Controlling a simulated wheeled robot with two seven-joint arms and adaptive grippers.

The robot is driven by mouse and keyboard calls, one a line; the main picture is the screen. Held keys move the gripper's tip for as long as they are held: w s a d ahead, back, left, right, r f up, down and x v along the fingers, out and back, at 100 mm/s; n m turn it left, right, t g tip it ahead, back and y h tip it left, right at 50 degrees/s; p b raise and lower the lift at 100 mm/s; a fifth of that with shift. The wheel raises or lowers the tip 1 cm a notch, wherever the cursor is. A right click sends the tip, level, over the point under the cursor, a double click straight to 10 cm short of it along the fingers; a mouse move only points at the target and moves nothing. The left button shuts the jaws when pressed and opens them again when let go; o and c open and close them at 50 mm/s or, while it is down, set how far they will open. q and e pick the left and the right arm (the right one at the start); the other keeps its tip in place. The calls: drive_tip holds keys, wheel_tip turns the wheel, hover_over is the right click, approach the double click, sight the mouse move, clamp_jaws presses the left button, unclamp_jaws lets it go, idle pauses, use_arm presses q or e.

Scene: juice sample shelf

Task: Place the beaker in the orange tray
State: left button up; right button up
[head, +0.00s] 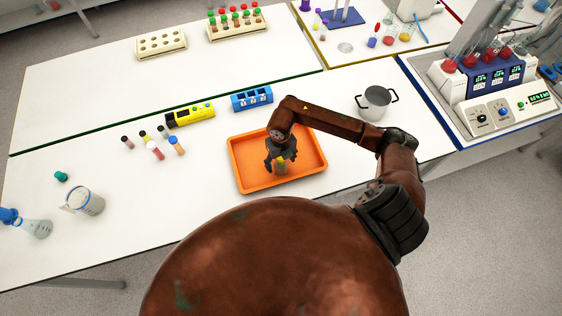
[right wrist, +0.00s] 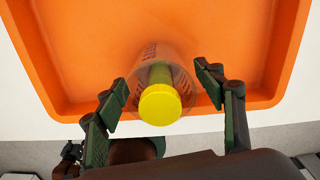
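The orange tray (head: 238,176) lies on the white bench in the middle of the head view and fills much of the right wrist view (right wrist: 85,50). My right gripper (head: 281,166) is down at the tray. In the right wrist view its fingers (right wrist: 165,88) are spread on either side of a clear bottle with a yellow cap (right wrist: 160,104), apparently with small gaps beside it. The bottle's base is hard to make out. A glass beaker (head: 88,203) with greyish contents stands on the bench at the left, outside the tray. I do not see my left gripper in the head view.
A conical flask with a blue stopper (head: 38,228) stands left of the beaker. Several small capped vials (head: 155,150) lie left of the tray. A yellow rack (head: 190,116) and a blue rack (head: 251,97) are behind it; a metal pot (head: 376,101) is to its right.

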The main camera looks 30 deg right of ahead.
drive_tip(key=shift+r, duration=0.15)
wheel_tip(320, 180, up, 12)
drive_tip(key=shift+b, duration=1.25)
